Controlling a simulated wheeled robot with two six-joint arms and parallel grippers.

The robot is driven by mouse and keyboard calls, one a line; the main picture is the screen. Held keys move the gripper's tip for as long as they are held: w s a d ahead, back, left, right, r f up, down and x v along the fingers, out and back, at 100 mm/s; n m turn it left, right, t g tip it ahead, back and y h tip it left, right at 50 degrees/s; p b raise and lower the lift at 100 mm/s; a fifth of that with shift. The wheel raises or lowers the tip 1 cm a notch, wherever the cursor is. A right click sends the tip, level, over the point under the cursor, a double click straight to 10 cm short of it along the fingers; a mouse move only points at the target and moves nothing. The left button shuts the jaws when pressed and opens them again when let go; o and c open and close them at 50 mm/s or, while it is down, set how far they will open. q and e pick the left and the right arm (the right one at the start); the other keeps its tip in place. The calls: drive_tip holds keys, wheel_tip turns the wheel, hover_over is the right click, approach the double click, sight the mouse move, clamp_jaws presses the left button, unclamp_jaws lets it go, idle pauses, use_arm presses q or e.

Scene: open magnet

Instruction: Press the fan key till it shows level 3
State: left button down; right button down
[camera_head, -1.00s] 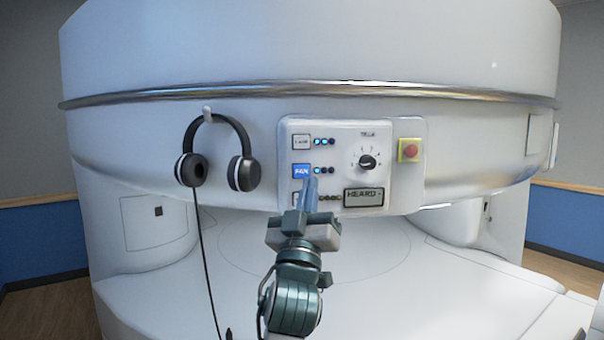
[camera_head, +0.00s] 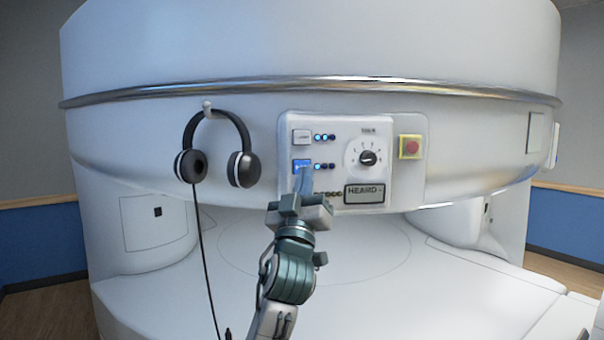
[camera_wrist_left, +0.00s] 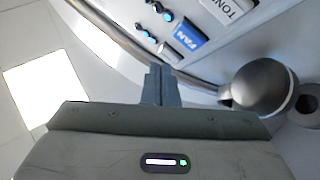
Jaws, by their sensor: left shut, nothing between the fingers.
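The blue fan key (camera_head: 301,166) is the middle key on the white control panel (camera_head: 400,190), with a row of small lamps (camera_head: 325,166) to its right. At least its first lamp is lit blue; the exact lit count is hard to read. My left gripper (camera_head: 305,176) is shut and empty, its tips overlapping the key's lower part in the head view. The left wrist view shows the shut fingers (camera_wrist_left: 160,78) close to the fan key (camera_wrist_left: 187,38) and blue-lit lamps (camera_wrist_left: 167,16). Whether they touch the key I cannot tell. My right gripper is out of view.
A lamp key (camera_head: 302,137) sits just above. Right of the keys are a dial (camera_head: 368,157), a HEARD display (camera_head: 364,194) and a red button (camera_head: 410,147). Headphones (camera_head: 247,170) hang at the left. The tone key (camera_wrist_left: 230,10) shows in the wrist view.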

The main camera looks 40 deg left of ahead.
sight(305, 160)
use_arm(q)
drive_tip(key=shift+w+a+b, duration=0.7)
drive_tip(key=shift+w+a, duration=0.2)
drive_tip(key=shift+w, duration=0.1)
idle(1.4)
drive_tip(key=shift+w+a+b, duration=0.25)
drive_tip(key=shift+w+b, duration=0.1)
drive_tip(key=shift+b, duration=0.1)
drive_tip(key=shift+w+a+r+b, duration=0.1)
drive_tip(key=shift+w+a+b, duration=0.2)
drive_tip(key=shift+a+b, duration=0.1)
idle(0.7)
drive_tip(key=shift+d, duration=0.15)
drive_tip(key=shift+s+d, duration=0.5)
drive_tip(key=shift+s, duration=0.1)
